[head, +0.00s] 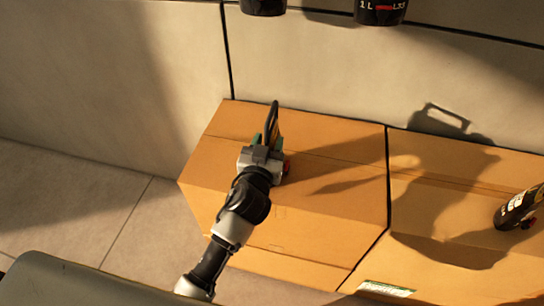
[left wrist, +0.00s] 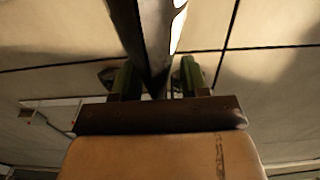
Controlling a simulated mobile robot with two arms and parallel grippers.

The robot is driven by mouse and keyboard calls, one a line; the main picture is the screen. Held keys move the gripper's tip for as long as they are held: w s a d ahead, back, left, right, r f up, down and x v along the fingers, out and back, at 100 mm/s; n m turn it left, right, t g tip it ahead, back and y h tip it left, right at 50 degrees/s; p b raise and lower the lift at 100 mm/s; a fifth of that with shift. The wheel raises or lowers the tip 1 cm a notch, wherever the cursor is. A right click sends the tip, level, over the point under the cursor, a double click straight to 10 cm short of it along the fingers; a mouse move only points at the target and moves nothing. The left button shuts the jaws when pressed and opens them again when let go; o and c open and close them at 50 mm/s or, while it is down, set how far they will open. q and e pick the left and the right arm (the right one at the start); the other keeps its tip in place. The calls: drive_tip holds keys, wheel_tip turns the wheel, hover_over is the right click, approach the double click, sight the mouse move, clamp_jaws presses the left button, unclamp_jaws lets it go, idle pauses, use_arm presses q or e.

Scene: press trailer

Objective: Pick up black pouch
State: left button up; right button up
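The black pouch (head: 273,117) shows as a thin, dark upright shape above the left cardboard box in the head view. My left gripper (head: 264,147) is over that box, with its green fingers on either side of the pouch's lower part. In the left wrist view the dark, glossy pouch (left wrist: 155,38) lies between the two fingers (left wrist: 156,80). Narrow gaps seem to show between it and the fingers, so the gripper looks open around it. Whether the pouch touches the box is hidden. My right gripper is not in view.
Two cardboard boxes, left (head: 335,190) and right (head: 440,215), stand side by side against a grey wall (head: 330,70). A black bottle (head: 518,208) is at the right edge. Another black bottle (head: 380,12) shows at the top. Tiled floor (head: 70,205) is clear at left.

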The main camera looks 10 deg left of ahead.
use_arm(q)
clamp_jaws()
idle(1.1)
drive_tip(key=shift+w+r, duration=0.1)
drive_tip(key=shift+r, duration=0.05)
